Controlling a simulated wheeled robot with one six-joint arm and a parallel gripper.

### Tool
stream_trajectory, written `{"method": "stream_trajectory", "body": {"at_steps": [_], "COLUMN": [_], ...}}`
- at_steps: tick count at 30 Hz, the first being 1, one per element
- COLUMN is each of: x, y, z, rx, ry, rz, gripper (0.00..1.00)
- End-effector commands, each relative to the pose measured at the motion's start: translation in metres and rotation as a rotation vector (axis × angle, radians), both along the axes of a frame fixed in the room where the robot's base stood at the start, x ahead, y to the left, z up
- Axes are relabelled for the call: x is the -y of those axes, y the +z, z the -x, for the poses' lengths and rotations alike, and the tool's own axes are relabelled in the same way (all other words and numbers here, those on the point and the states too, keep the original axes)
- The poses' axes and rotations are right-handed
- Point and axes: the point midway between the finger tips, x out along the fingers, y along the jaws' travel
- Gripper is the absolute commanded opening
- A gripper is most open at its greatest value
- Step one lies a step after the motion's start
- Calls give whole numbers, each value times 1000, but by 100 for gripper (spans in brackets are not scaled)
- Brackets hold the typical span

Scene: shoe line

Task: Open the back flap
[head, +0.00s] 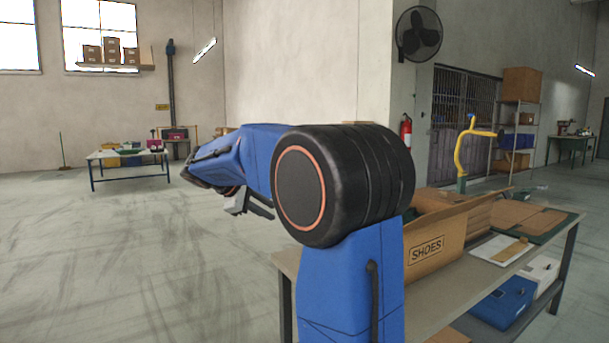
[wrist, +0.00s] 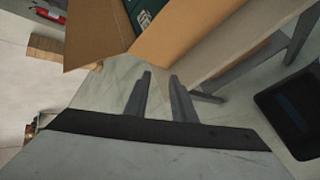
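An open cardboard box (head: 437,248) marked SHOES stands on the table at the right in the head view. Its flaps are raised or splayed, but my arm hides its left part. In the wrist view, brown cardboard panels (wrist: 95,32) of a box fill the top, with a green thing (wrist: 150,14) bearing a white mark between them. I cannot tell which panel is the back flap. My gripper (wrist: 160,77) has its two fingers apart with nothing between them, just below the cardboard. In the head view my gripper (head: 261,209) hangs in the air left of the table, partly hidden.
The table (head: 448,300) also holds a white board (head: 500,249) and a green mat with cardboard; a blue box (head: 503,302) lies on its lower shelf. A yellow stand (head: 462,155) rises behind. The floor at left is clear up to a far table (head: 125,155).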

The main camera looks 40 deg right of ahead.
Motion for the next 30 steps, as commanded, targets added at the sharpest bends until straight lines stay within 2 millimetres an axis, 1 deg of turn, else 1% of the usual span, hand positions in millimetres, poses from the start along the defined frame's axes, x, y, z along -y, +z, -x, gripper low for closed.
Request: {"method": "stream_trajectory", "body": {"at_steps": [1,6,15,21,24,27,30], "x": [10,44,98,129,141,149,154], "y": [3,17,35,40,41,41,42], "z": [-15,-55,-123,-165,-181,-193,-200], "rx": [-25,-109,-256,-354,-394,-425,-443], "ry": [-1,-6,-32,-61,-75,-88,-97], "rz": [32,146,342,468,520,558,583], "gripper": [23,23,23,23,23,23,23]}}
